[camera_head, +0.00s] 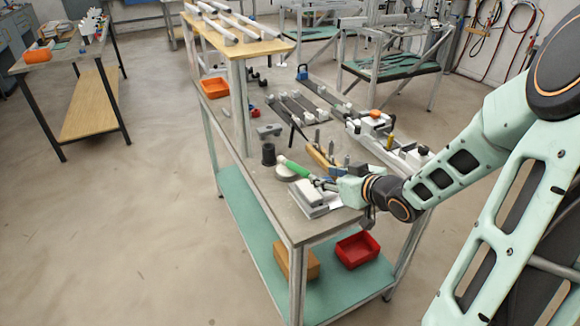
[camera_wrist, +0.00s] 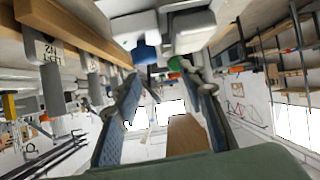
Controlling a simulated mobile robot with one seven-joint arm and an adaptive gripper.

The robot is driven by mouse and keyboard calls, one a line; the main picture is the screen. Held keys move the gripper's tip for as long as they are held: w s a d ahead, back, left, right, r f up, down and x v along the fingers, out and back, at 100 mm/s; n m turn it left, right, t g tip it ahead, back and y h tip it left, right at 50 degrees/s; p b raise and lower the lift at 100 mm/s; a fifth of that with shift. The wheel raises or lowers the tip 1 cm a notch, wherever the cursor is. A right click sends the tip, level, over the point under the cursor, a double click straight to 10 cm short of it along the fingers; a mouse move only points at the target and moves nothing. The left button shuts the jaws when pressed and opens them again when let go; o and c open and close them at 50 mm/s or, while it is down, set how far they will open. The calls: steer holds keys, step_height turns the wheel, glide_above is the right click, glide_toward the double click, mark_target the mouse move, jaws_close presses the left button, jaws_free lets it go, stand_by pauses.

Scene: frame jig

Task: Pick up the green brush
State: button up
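The green brush (camera_head: 294,168) lies near the front end of the grey workbench top, among small parts. My gripper (camera_head: 324,184) reaches in from the right, low over the bench, with its fingertips close to the right end of the green handle. In the wrist view, my two fingers (camera_wrist: 161,82) stand wide apart with nothing clearly held between them. A small green piece, which looks like the brush (camera_wrist: 175,64), shows beyond the right fingertip. Whether a finger touches the brush cannot be told. The brush's far end is not clear.
A black cylinder (camera_head: 268,154) stands left of the brush. A wooden block with upright tools (camera_head: 320,156) is just behind. A grey-white device (camera_head: 315,200) sits in front, under my gripper. A red bin (camera_head: 357,250) is on the lower shelf. Open floor lies left.

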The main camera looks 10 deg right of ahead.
mark_target(298, 166)
steer(key=shift+s+a+r+y, duration=0.15)
steer(key=shift+a+r+y, duration=0.05)
steer(key=shift+a+y, duration=0.2)
steer(key=shift+s+a+r+y, duration=0.1)
steer(key=shift+a+r+y, duration=0.05)
steer(key=shift+a+y, duration=0.25)
steer(key=b+x, duration=0.3)
steer(key=x, duration=0.7)
steer(key=shift+w+a, duration=0.1)
steer(key=shift+w, duration=0.25)
steer(key=shift+c, duration=0.5)
jaws_close()
